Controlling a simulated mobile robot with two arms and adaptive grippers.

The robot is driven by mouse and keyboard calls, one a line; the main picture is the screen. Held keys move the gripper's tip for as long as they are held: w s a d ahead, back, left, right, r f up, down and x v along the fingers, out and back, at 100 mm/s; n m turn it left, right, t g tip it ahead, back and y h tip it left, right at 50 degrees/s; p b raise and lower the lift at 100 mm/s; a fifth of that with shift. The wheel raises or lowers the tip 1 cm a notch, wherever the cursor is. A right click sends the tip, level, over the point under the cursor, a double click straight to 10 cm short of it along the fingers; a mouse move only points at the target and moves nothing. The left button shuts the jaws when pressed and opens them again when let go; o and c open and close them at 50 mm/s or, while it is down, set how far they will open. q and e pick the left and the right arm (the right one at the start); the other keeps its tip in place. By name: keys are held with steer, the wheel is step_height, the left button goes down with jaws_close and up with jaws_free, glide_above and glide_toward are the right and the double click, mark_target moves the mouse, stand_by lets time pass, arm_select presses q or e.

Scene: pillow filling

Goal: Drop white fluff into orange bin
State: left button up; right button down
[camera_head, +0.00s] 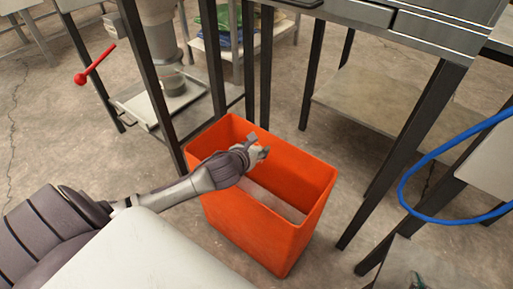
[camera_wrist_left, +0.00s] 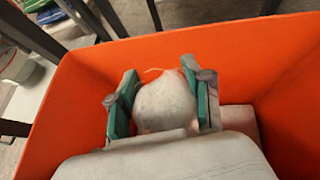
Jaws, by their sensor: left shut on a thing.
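The orange bin (camera_head: 262,232) stands on the floor in the middle of the head view, open at the top. My left gripper (camera_head: 262,152) is above the bin's opening. In the left wrist view my left gripper (camera_wrist_left: 166,100) is shut on a round clump of white fluff (camera_wrist_left: 165,102), held between its two green-padded fingers. The orange wall of the bin (camera_wrist_left: 235,55) surrounds it in that view. Something pale shows low inside the bin (camera_head: 270,199); I cannot tell what it is. My right gripper is not in view.
Dark-legged metal tables (camera_head: 375,105) stand behind and to the right of the bin. A machine with a red-knobbed lever (camera_head: 82,78) and a tray (camera_head: 170,100) is at the upper left. A blue hoop (camera_head: 405,180) is at the right. Bare floor (camera_head: 325,255) shows right of the bin.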

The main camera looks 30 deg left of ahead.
stand_by(0.4)
arm_select(q)
steer(key=o, duration=1)
steer(key=v, duration=1.2)
